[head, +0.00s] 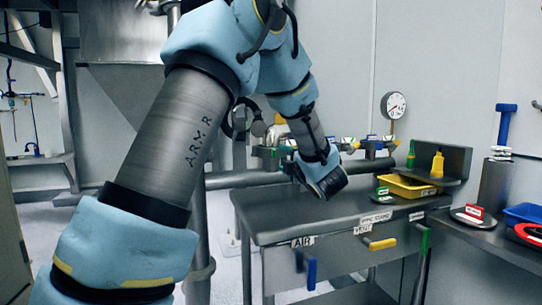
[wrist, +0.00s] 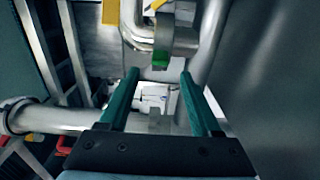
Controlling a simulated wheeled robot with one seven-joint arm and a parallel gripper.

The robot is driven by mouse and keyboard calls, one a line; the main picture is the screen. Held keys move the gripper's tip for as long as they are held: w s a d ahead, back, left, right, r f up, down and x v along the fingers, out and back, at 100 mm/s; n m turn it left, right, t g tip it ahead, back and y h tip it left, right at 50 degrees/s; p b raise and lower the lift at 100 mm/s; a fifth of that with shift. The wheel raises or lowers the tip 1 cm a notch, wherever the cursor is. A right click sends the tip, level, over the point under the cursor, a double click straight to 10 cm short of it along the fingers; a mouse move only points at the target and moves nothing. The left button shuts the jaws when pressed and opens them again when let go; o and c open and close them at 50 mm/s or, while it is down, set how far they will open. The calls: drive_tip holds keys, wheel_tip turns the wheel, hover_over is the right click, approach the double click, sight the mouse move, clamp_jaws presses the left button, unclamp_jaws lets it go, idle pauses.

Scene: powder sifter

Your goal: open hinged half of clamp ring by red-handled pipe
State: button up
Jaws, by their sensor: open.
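My gripper (wrist: 158,76) shows in the wrist view as two teal fingers spread apart with nothing held between them. A grey metal collar (wrist: 182,42) with a green block (wrist: 160,61) on its lower side lies just beyond the fingertips. It may be part of the clamp ring, but I cannot tell whether it is hinged open or closed. A metal pipe (wrist: 58,119) runs in from the left, with a small red part (wrist: 29,138) below it. In the head view, the fingers cannot be made out beyond my wrist, and the clamp ring cannot be picked out.
A large grey metal surface (wrist: 270,70) stands close on the right in the wrist view. In the head view, a metal bench (head: 335,218) holds a yellow tray (head: 405,187), and a pressure gauge (head: 394,105) is on the wall. A horizontal pipe (head: 240,179) runs behind my arm.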

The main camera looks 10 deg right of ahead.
sight(274, 149)
drive_tip(key=w, duration=0.3)
drive_tip(key=w+p, duration=0.1)
drive_tip(key=w, duration=0.2)
drive_tip(key=w+a+p, duration=0.1)
drive_tip(key=w, duration=0.2)
drive_tip(key=shift+a, duration=0.1)
drive_tip(key=shift+c, duration=0.2)
drive_tip(key=shift+r, duration=0.1)
clamp_jaws()
drive_tip(key=shift+r, duration=0.1)
